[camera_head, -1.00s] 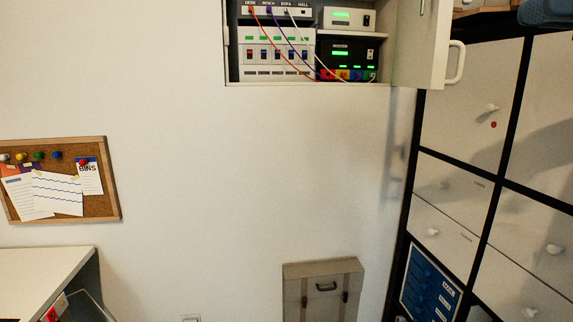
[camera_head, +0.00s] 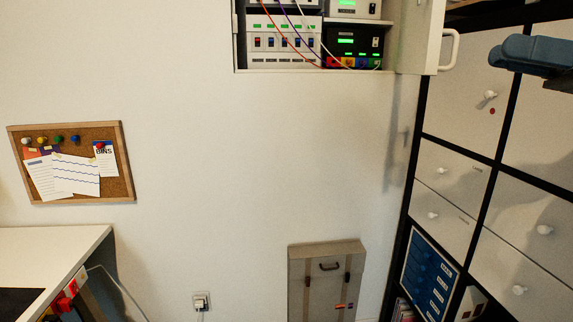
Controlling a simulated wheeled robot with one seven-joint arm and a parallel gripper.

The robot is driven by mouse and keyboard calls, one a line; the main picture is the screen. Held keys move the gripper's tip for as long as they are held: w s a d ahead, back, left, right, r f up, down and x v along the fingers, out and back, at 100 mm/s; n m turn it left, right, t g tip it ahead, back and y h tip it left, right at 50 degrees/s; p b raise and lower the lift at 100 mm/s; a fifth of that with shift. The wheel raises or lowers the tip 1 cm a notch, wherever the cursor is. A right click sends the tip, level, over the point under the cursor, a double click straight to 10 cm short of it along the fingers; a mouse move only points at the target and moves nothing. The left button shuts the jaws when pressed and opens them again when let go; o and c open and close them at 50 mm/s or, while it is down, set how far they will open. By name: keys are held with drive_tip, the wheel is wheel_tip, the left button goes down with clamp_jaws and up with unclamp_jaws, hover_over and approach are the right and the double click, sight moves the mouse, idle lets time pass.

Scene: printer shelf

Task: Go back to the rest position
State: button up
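My gripper (camera_head: 508,54) shows at the upper right edge as a blue-grey shape, in front of the white drawer unit. Its tip points left. It looks empty, but I cannot see whether its fingers are apart. The rest of my arm lies outside the picture.
An open wall cabinet (camera_head: 390,73) holds devices with cables at the top. Its door (camera_head: 415,40) stands open at the right. The drawer unit (camera_head: 450,165) fills the right side. A grey case (camera_head: 327,285) stands below by the wall. A white desk (camera_head: 50,240) is lower left.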

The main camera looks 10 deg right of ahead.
drive_tip(key=w+a+f+m+t+h, duration=0.2)
drive_tip(key=a+f+m+t+h, duration=0.25)
drive_tip(key=f, duration=0.85)
drive_tip(key=w+a+f+m+t+h, duration=0.1)
drive_tip(key=w+f+m+t+h, duration=0.15)
drive_tip(key=f+m+h, duration=0.8)
drive_tip(key=s+a+f+y, duration=0.2)
drive_tip(key=s+f, duration=0.3)
drive_tip(key=f, duration=0.8)
drive_tip(key=s+a+f+g+h, duration=0.1)
drive_tip(key=s+a+f+h, duration=0.1)
drive_tip(key=s+f, duration=0.5)
drive_tip(key=s+a+f+g+h, duration=0.1)
drive_tip(key=s+a+f+h, duration=0.15)
drive_tip(key=s, duration=0.75)
drive_tip(key=s+a+r+n, duration=0.1)
drive_tip(key=s+r+n, duration=0.1)
drive_tip(key=s, duration=0.7)
drive_tip(key=s+a+r+n, duration=0.1)
drive_tip(key=s+r+n, duration=0.1)
drive_tip(key=s, duration=0.7)
drive_tip(key=shift+s+r+n+y, duration=0.2)
drive_tip(key=shift+n+y, duration=0.15)
drive_tip(key=shift+n, duration=0.45)
